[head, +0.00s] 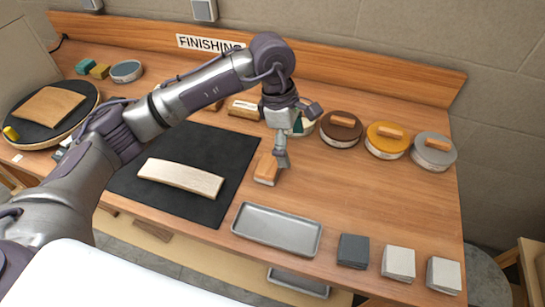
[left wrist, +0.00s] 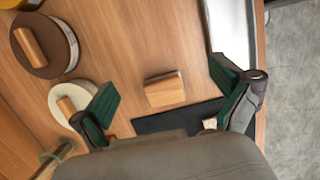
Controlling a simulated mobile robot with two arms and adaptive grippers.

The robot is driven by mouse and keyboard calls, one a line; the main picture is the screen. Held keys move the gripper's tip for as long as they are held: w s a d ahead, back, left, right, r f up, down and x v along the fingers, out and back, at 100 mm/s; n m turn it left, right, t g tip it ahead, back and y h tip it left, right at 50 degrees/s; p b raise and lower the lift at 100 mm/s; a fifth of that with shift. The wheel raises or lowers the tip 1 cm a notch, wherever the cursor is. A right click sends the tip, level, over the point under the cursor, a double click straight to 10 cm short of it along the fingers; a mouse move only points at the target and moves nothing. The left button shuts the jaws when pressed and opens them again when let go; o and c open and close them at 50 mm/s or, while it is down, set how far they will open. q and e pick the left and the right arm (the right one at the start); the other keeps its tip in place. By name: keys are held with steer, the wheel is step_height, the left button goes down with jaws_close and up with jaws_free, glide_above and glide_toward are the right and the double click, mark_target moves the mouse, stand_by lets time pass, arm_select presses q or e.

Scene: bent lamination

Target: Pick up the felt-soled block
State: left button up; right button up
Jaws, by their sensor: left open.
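The felt-soled block (head: 266,168) is a small orange-brown wooden block with a paler lower edge. It lies on the bench just right of the black mat. My left gripper (head: 284,148) hangs over the bench, pointing down, with a fingertip appearing close to the block's right end. In the left wrist view the block (left wrist: 165,89) lies between the two spread green-padded fingers (left wrist: 166,84), with clear space on both sides. The gripper is open and holds nothing. The block's sole is mostly hidden. My right gripper is in neither view.
A bent pale lamination (head: 180,178) lies on the black mat (head: 228,152). A grey metal tray (head: 277,229) is in front of the block. Round lidded tins (head: 341,130) stand behind and right. Several abrasive pads (head: 353,251) line the front edge. Bench right of the block is clear.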

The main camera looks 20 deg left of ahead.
mark_target(269, 164)
arm_select(q)
steer(key=w+a+r+y, duration=0.1)
steer(key=w+a+y, duration=0.1)
steer(key=a, duration=0.3)
steer(key=shift+y, duration=0.3)
steer(key=f, duration=0.2)
steer(key=f+p, duration=0.1)
steer(key=f, duration=0.2)
steer(key=f+p, duration=0.1)
steer(key=f, duration=0.2)
steer(key=shift+a, duration=0.25)
steer(key=f+p, duration=0.2)
steer(key=f, duration=0.1)
steer(key=f+p, duration=0.1)
steer(key=shift+s+a+f, duration=0.15)
steer(key=shift+s+f, duration=0.1)
steer(key=shift+f, duration=0.4)
steer(key=c, duration=1)
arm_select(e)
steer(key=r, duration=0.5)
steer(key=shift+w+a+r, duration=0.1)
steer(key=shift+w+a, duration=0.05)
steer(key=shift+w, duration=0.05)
arm_select(q)
steer(key=shift+r, duration=0.15)
